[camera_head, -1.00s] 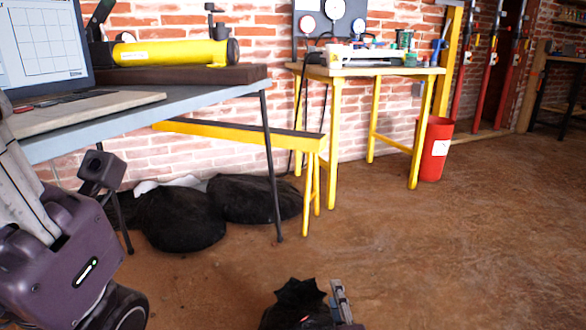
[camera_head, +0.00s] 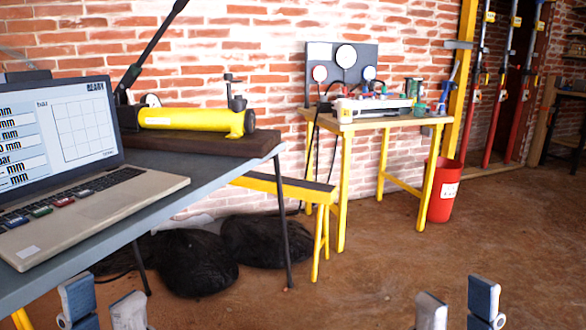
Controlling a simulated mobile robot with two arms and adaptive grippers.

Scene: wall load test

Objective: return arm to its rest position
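My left gripper (camera_head: 104,306) shows at the bottom left edge, with two grey fingers standing apart and nothing visible between them. My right gripper (camera_head: 457,306) shows at the bottom right, also with its two fingers apart and nothing visible between them. The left gripper is in front of the grey table's lower side; the right one is over open brown floor. The arms and the gripper bases are out of view below.
A grey table (camera_head: 225,160) at left carries a laptop (camera_head: 75,150) and a yellow hand pump (camera_head: 190,120). Black bags (camera_head: 265,240) lie beneath. A yellow-legged table (camera_head: 388,124) with gauges and a red bin (camera_head: 443,190) stand farther back. The floor (camera_head: 400,265) at right is clear.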

